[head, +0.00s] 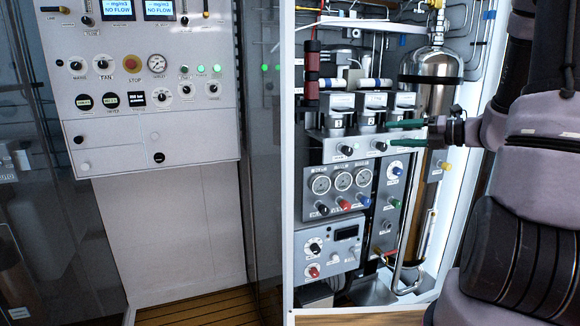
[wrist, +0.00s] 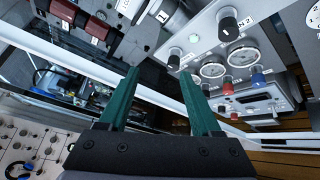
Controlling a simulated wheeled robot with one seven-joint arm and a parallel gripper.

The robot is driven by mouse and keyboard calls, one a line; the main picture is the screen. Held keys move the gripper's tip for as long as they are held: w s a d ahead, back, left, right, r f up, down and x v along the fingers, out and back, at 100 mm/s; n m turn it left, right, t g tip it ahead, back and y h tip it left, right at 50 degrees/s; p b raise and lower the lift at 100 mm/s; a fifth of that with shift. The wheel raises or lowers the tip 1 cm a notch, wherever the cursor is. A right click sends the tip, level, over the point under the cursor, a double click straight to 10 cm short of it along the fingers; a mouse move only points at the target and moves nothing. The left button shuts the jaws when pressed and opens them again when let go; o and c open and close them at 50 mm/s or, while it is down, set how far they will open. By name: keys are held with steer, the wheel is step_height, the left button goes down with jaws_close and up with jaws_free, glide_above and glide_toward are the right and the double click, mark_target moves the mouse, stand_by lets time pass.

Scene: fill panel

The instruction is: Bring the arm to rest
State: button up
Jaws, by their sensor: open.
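My gripper (head: 405,134) is at the right of the head view, with its two green fingers pointing left, apart and empty. It is in front of the open fill panel (head: 335,182), close to the knobs below the numbered units. In the wrist view, my gripper's green fingers (wrist: 160,105) stand apart with nothing between them. From the head view I cannot tell whether a finger touches the panel. My arm fills the right side of the head view.
A tall metal cylinder (head: 431,75) stands behind my gripper. The panel has gauges (head: 342,180), coloured knobs and a lower box (head: 328,248). A white control panel (head: 150,90) with lit displays is at the left. The wooden floor (head: 190,312) shows at the bottom.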

steer(key=s+a+r+n+g+h, duration=0.25)
steer(key=s+a+n, duration=0.35)
steer(key=n, duration=0.4)
steer(key=s+a+r+n+g+h, duration=0.1)
steer(key=s+a+n+g+h, duration=0.2)
steer(key=s+n, duration=0.55)
steer(key=s+d+r+n+t+h, duration=0.1)
steer(key=s+r+n+h, duration=0.1)
steer(key=n, duration=0.5)
steer(key=s+d+r+n+t+h, duration=0.2)
steer(key=s+r+n+h, duration=0.1)
steer(key=n, duration=0.5)
steer(key=shift+v, duration=0.9)
steer(key=shift+o, duration=0.2)
steer(key=shift+w+d, duration=0.1)
